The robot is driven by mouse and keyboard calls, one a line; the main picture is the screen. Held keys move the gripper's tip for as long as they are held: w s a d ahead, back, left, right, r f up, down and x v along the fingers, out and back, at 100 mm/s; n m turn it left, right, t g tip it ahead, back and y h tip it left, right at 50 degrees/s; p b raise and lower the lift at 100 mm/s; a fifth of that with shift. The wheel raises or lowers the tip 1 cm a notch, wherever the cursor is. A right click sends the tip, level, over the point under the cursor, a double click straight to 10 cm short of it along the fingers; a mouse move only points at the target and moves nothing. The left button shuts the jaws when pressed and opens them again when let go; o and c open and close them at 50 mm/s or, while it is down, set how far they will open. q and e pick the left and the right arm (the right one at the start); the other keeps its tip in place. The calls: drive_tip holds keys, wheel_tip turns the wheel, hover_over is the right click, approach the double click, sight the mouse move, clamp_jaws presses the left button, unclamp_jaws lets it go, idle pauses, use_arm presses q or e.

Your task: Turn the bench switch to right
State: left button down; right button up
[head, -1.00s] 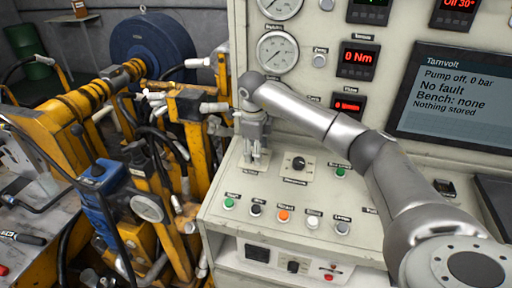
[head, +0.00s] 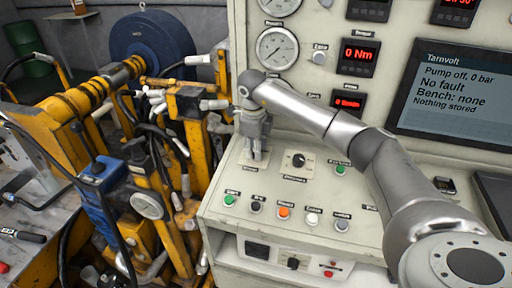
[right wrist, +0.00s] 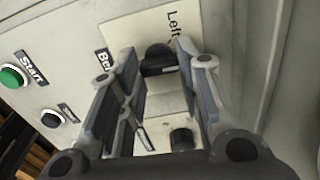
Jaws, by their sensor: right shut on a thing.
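The bench switch is a black knob (right wrist: 158,58) on a pale plate, with "Left" printed at one side and a "Be…" label partly hidden beside it in the right wrist view. In the head view its plate (head: 242,159) is at the left of the sloping panel, and the knob is hidden by my gripper. My right gripper (head: 257,155) points down onto this switch. Its fingers (right wrist: 160,80) are shut on the knob, one on each side. My left gripper is not in view.
A second black knob (head: 299,160) is close on the right. A row of push buttons, including a green one (head: 229,200), lies in front. The screen (head: 452,98) reads "Bench: none". Yellow machinery (head: 95,110) stands left of the panel.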

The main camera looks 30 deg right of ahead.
drive_tip(key=m+b, duration=0.1)
drive_tip(key=m, duration=0.3)
drive_tip(key=shift+a+m+b, duration=0.1)
drive_tip(key=shift+m+b, duration=0.4)
drive_tip(key=shift+m, duration=1.8)
drive_tip(key=o, duration=1)
drive_tip(key=shift+r, duration=0.1)
drive_tip(key=r, duration=0.4)
drive_tip(key=a+r, duration=0.1)
drive_tip(key=r, duration=0.2)
drive_tip(key=s+r, duration=0.1)
drive_tip(key=r, duration=0.3)
drive_tip(key=shift+s+a+r, duration=0.1)
drive_tip(key=shift+a+r, duration=0.1)
drive_tip(key=shift+r, duration=0.15)
